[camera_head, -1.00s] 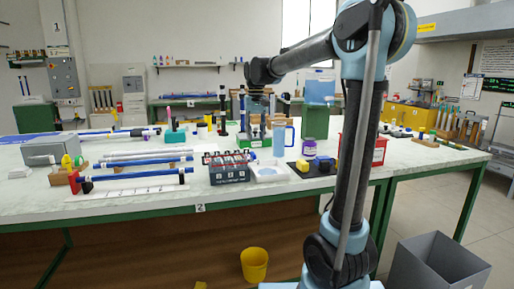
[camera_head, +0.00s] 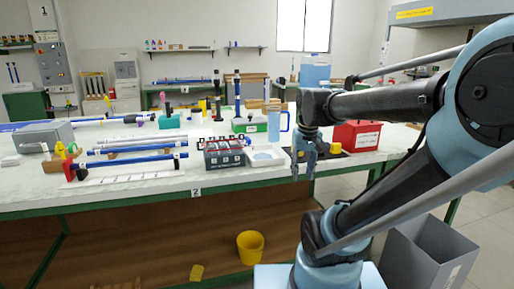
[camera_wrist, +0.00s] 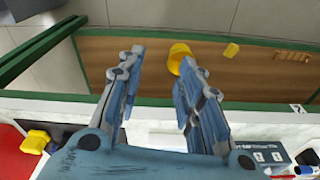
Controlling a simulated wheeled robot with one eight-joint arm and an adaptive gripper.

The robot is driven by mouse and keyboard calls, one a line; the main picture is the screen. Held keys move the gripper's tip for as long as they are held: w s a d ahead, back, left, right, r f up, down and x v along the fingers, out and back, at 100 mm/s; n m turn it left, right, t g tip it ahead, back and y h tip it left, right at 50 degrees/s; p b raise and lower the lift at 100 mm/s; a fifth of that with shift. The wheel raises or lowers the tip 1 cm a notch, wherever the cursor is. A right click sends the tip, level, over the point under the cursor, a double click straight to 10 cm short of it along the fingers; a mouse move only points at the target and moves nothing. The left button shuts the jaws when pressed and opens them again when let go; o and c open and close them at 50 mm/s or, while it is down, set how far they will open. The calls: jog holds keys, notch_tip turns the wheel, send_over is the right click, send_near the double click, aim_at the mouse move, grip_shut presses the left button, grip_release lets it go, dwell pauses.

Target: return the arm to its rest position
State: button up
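My gripper (camera_head: 304,172) points down beside the front edge of the long workbench (camera_head: 130,200), left of the red box (camera_head: 357,136). In the wrist view my gripper (camera_wrist: 162,62) has its two blue-grey fingers well apart. Nothing is between them; the floor, the bench's front edge and a yellow bucket (camera_wrist: 178,56) show beyond. My arm (camera_head: 385,105) is bent, its forearm running roughly level from the elbow at the right.
A dark crate (camera_head: 224,155), a white tray (camera_head: 264,157) and a blue jug (camera_head: 277,124) stand on the bench left of my gripper. A grey bin (camera_head: 430,255) stands at lower right.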

jog(key=s+d+f, duration=0.3)
jog(key=s+f, duration=0.5)
jog(key=f, duration=0.2)
jog(key=shift+s+d+f+m+t, duration=0.2)
jog(key=shift+s+f+m+t, duration=0.1)
jog(key=shift+s+f+m, duration=0.1)
